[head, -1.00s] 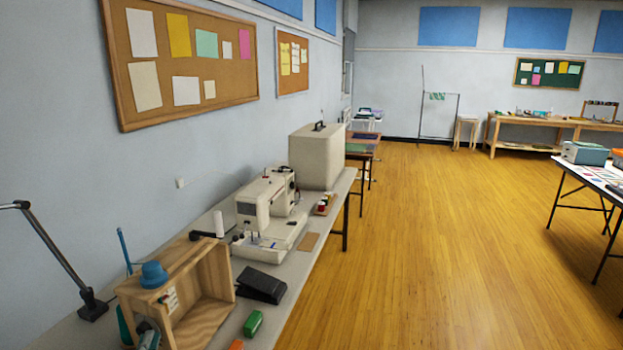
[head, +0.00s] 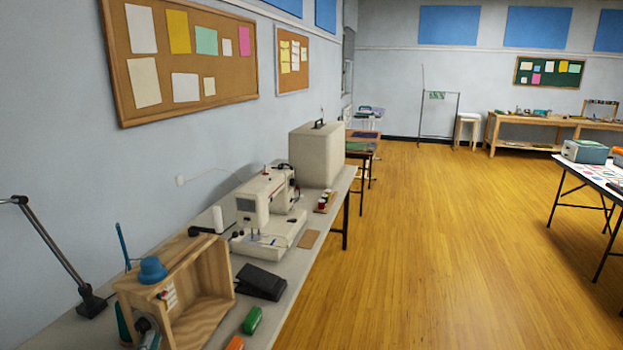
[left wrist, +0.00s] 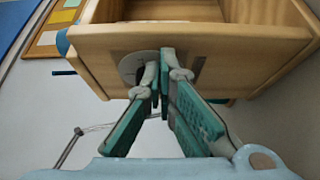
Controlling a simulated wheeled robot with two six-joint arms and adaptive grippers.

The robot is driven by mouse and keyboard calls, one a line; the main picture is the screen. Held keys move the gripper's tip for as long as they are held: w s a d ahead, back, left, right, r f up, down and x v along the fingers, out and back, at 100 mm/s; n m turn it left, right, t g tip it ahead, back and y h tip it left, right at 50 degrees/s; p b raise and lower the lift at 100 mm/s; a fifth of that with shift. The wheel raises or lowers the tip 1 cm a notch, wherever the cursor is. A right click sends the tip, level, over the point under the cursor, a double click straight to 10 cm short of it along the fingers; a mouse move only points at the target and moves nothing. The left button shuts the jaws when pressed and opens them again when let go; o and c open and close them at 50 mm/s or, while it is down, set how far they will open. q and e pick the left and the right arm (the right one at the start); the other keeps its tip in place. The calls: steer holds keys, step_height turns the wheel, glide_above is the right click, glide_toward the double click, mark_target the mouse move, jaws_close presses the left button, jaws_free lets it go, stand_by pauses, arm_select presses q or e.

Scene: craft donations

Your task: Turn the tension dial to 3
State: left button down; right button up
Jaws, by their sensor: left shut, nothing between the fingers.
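A wooden box frame (head: 205,318) stands on the near end of the long table, open side toward the aisle, with a blue knob (head: 152,270) on top. In the left wrist view its wooden panel (left wrist: 200,45) carries a pale round disc (left wrist: 130,66), which may be the tension dial; no number is readable on it. My left gripper (head: 146,335) is at the box's near side. In the left wrist view its teal-padded fingers (left wrist: 160,62) are shut, empty, and overlap the disc's right edge; whether they touch it I cannot tell. My right gripper is not in view.
Behind the box stand a sewing machine (head: 268,215) and its pale case (head: 315,155). A black pedal (head: 260,282) and a green block (head: 251,321) lie right of the box. A lamp (head: 55,245) stands at left.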

arm_select(q)
steer(key=shift+s+d, duration=0.2)
steer(key=shift+d, duration=0.05)
steer(key=s, duration=0.2)
steer(key=s+a+p, duration=0.1)
steer(key=s, duration=0.2)
steer(key=shift+s+a+p, duration=0.3)
steer(key=shift+s+a, duration=0.05)
